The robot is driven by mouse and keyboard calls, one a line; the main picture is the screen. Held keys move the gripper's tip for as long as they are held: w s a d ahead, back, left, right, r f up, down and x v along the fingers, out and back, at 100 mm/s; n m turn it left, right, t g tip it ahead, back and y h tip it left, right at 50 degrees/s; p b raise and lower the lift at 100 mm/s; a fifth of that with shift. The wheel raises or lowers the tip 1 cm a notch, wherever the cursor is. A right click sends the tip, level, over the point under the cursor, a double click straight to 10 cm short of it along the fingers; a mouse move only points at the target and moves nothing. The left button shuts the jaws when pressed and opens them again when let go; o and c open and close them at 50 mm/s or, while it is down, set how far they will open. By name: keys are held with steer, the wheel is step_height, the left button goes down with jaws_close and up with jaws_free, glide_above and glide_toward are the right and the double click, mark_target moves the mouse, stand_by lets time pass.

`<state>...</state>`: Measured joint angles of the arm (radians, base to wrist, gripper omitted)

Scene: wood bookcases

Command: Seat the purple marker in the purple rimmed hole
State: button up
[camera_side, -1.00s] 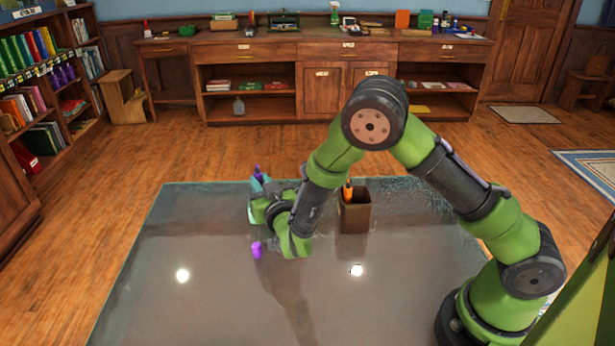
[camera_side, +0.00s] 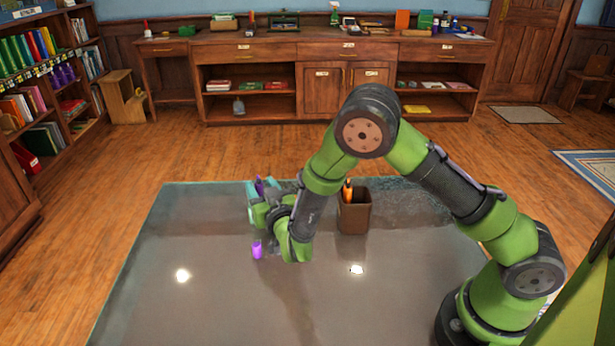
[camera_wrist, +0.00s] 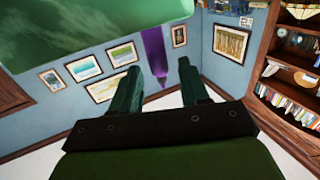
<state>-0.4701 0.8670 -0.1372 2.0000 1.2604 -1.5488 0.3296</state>
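The purple marker (camera_side: 260,187) stands near upright, leaning slightly, at my gripper (camera_side: 262,208) over the far left of the table. In the wrist view the marker (camera_wrist: 155,55) shows between the two dark green fingers of my gripper (camera_wrist: 160,75). The marker's far end meets a pale green surface (camera_wrist: 80,35). The purple rimmed hole cannot be made out, and my gripper hides the marker's lower part in the side view.
A brown cup (camera_side: 354,215) holding an orange marker (camera_side: 347,190) stands to the right, close to my forearm. The table's front left is clear.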

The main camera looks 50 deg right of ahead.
steer(key=shift+r, duration=0.15)
steer(key=shift+r, duration=0.3)
steer(key=v, duration=1.1)
step_height(320, 180, up, 11)
steer(key=s+m+g+y, duration=0.1)
steer(key=m+g+y, duration=0.2)
steer(key=g+y, duration=0.35)
steer(key=s+d+r+n+g+y, duration=0.1)
steer(key=s+d+r, duration=0.1)
steer(key=s, duration=0.7)
steer(key=s+d+r+n+g+y, duration=0.1)
steer(key=s+d, duration=0.3)
steer(key=s, duration=0.5)
steer(key=shift+r+n+g, duration=0.45)
steer(key=shift+r+n, duration=0.25)
steer(key=shift+r, duration=0.15)
